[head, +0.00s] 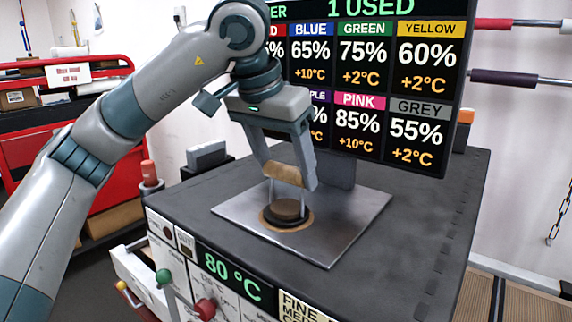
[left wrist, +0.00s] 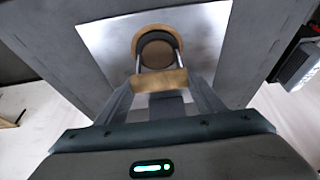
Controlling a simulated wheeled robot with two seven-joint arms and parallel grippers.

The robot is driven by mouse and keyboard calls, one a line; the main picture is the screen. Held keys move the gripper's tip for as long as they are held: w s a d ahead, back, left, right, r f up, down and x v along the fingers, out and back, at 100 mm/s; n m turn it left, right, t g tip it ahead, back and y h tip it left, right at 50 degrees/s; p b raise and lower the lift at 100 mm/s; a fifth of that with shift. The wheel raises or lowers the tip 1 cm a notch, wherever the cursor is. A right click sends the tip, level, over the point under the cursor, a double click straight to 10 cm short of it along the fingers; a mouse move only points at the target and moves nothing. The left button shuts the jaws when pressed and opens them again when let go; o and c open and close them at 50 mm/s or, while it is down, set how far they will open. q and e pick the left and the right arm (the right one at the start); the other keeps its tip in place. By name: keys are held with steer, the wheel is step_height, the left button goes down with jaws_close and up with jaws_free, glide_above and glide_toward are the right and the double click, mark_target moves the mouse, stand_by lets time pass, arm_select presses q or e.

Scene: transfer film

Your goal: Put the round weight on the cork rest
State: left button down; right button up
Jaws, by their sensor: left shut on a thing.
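The round weight (head: 286,210) is a dark disc with a brown top, two thin upright rods and a wooden crossbar handle. My left gripper (head: 286,173) points down and is shut on the handle, one finger at each end. The weight is upright over the tan round cork rest (head: 266,223), whose rim shows around it. I cannot tell whether a small gap remains between them. In the left wrist view the weight (left wrist: 157,53) covers most of the cork rest (left wrist: 157,29). My right gripper is not in view.
The cork rest is on a shiny metal plate (head: 350,220) on a dark bench top (head: 430,200). A large screen (head: 370,80) stands behind. The bench front has an 80 °C display (head: 232,279) and green and red knobs. The bench top right of the plate is clear.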

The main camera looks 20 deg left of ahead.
arm_select(q)
steer(key=shift+c, duration=2.4)
jaws_free()
steer(key=shift+f, duration=0.1)
steer(key=shift+r, duration=0.2)
steer(key=shift+s+r, duration=0.1)
steer(key=shift+r, duration=0.2)
steer(key=b+v, duration=0.2)
steer(key=v, duration=0.9)
steer(key=shift+r, duration=0.15)
